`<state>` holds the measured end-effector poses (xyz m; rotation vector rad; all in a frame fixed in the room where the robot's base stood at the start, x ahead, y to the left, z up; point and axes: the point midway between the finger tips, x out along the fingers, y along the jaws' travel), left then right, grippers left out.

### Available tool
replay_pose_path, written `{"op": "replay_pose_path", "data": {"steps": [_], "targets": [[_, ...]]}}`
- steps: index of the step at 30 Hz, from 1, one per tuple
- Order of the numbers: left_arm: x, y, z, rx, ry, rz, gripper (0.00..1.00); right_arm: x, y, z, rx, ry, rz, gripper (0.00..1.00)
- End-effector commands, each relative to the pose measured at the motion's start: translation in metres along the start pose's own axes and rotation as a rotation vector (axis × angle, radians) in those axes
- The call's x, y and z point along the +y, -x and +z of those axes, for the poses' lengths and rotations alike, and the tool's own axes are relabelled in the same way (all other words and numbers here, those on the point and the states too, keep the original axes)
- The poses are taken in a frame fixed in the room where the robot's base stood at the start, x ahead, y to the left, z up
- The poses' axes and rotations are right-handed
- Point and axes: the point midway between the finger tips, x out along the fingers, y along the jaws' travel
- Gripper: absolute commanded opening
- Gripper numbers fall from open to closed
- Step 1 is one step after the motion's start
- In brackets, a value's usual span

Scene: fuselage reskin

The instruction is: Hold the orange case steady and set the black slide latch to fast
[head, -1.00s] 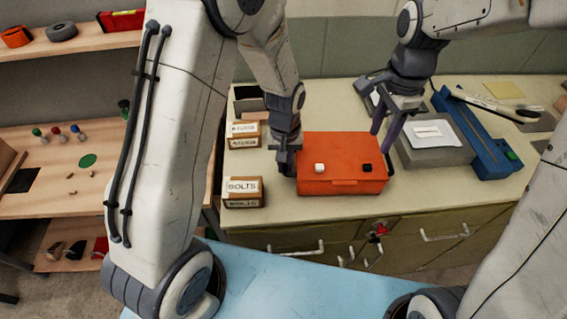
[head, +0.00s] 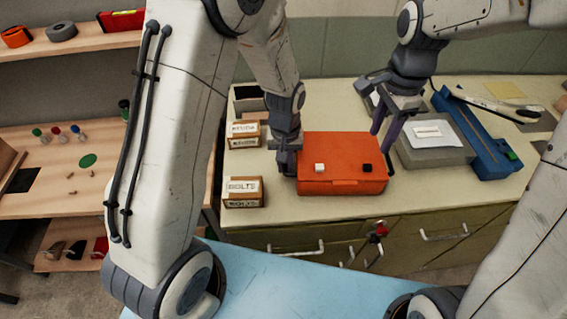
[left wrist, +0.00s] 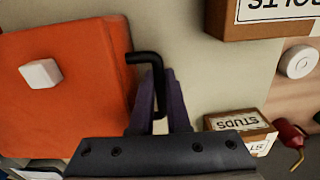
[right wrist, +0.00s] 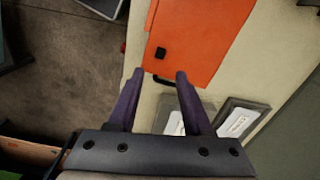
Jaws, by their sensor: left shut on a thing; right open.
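The orange case (head: 343,178) lies flat and closed on the bench, with a white slide knob (head: 320,167) at left and a black slide latch (head: 367,168) at right on its top. The left wrist view shows the white knob (left wrist: 41,73). My left gripper (head: 289,165) is at the case's left end, its fingers shut on the black side handle (left wrist: 147,62). My right gripper (head: 380,133) is open and empty near the case's right end. In the right wrist view the black latch (right wrist: 161,53) lies just beyond the open fingers, near the other side handle (right wrist: 158,79). No latch markings are readable.
A grey box with a white label (head: 436,148) and a long blue tool (head: 478,140) lie to the right. Drawers with a red key tag (head: 381,229) are below the bench front.

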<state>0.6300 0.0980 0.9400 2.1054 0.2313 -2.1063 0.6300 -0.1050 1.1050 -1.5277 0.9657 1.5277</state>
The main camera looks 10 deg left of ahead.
Motion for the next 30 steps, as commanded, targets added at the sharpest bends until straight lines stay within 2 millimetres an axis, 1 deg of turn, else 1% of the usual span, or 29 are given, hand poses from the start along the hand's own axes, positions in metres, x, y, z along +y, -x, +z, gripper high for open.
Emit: {"op": "replay_pose_path", "data": {"steps": [1, 2, 3, 4, 8, 11, 14, 18, 24, 27, 30], "targets": [[0.0, 0.0, 0.0, 0.001, 0.0, 0.0, 0.0, 0.0, 0.0, 0.0, 0.0, 0.0, 0.0, 0.39], [0.0, 0.0, 0.0, 0.001, 0.0, 0.0, 0.0, 0.0, 0.0, 0.0, 0.0, 0.0, 0.0, 0.27], [0.0, 0.0, 0.0, 0.001, 0.0, 0.0, 0.0, 0.0, 0.0, 0.0, 0.0, 0.0, 0.0, 0.12], [0.0, 0.0, 0.0, 0.001, 0.0, 0.0, 0.0, 0.0, 0.0, 0.0, 0.0, 0.0, 0.0, 0.0], [0.0, 0.0, 0.0, 0.001, 0.0, 0.0, 0.0, 0.001, -0.001, 0.002, 0.006, 0.014, 0.005, 0.0], [0.0, 0.0, 0.0, 0.001, 0.0, 0.0, 0.0, 0.004, -0.004, 0.012, 0.038, 0.083, 0.027, 0.0], [0.0, 0.0, 0.0, 0.001, 0.0, 0.001, 0.0, 0.009, -0.01, 0.029, 0.109, 0.222, 0.065, 0.0], [0.0, 0.001, 0.0, 0.001, 0.0, 0.001, 0.0, 0.018, -0.018, 0.058, 0.26, 0.499, 0.12, 0.0], [0.0, 0.001, -0.001, 0.002, 0.0, 0.001, 0.0, 0.021, -0.019, 0.095, 0.485, 0.882, 0.143, 0.0], [0.0, 0.001, -0.001, 0.002, 0.0, 0.001, 0.0, 0.02, -0.018, 0.111, 0.572, 1.026, 0.136, 0.0], [0.0, 0.001, -0.001, 0.002, 0.0, 0.001, 0.0, 0.019, -0.016, 0.122, 0.634, 1.123, 0.126, 0.0]]}}
